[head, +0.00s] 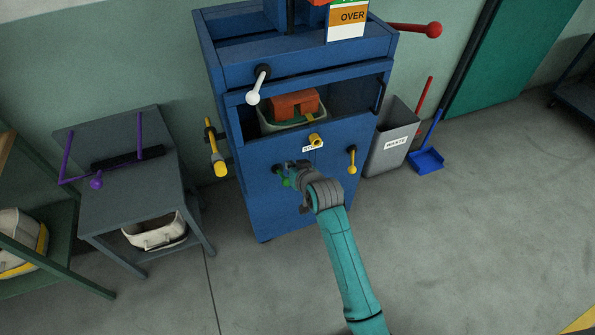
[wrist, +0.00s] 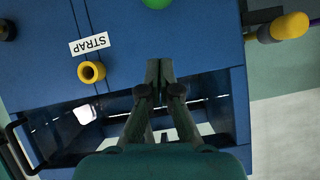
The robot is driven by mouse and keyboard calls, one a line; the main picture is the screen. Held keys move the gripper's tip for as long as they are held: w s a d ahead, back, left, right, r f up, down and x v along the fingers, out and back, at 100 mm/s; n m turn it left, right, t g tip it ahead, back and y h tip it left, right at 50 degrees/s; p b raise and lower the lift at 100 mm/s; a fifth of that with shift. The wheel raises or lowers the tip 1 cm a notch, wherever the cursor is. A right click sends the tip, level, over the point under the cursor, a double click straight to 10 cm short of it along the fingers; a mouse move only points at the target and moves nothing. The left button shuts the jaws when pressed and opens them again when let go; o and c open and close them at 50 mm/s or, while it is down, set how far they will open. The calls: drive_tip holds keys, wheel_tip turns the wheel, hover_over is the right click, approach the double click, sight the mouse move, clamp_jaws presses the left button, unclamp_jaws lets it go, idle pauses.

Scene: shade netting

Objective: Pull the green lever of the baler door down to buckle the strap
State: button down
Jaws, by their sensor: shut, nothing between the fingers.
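The blue baler (head: 255,150) stands against the wall with its door facing me. My gripper (head: 291,167) is in front of the door beside the green lever. In the wrist view my gripper (wrist: 159,68) has its fingertips together, empty, with a visible gap from the green knob.
A STRAP label (wrist: 88,43) and yellow knob (wrist: 91,71) are on the door. A yellow-ended lever (head: 352,162) hangs right, a yellow handle (head: 217,160) left. A grey waste bin (head: 392,140) stands right, a grey table (head: 120,190) left. The front floor is clear.

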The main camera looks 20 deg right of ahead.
sight(283, 176)
drive_tip(key=shift+s+a+f, duration=0.1)
drive_tip(key=shift+a+f, duration=0.15)
drive_tip(key=shift+f, duration=0.85)
drive_tip(key=shift+a+f, duration=0.2)
drive_tip(key=shift+f, duration=0.85)
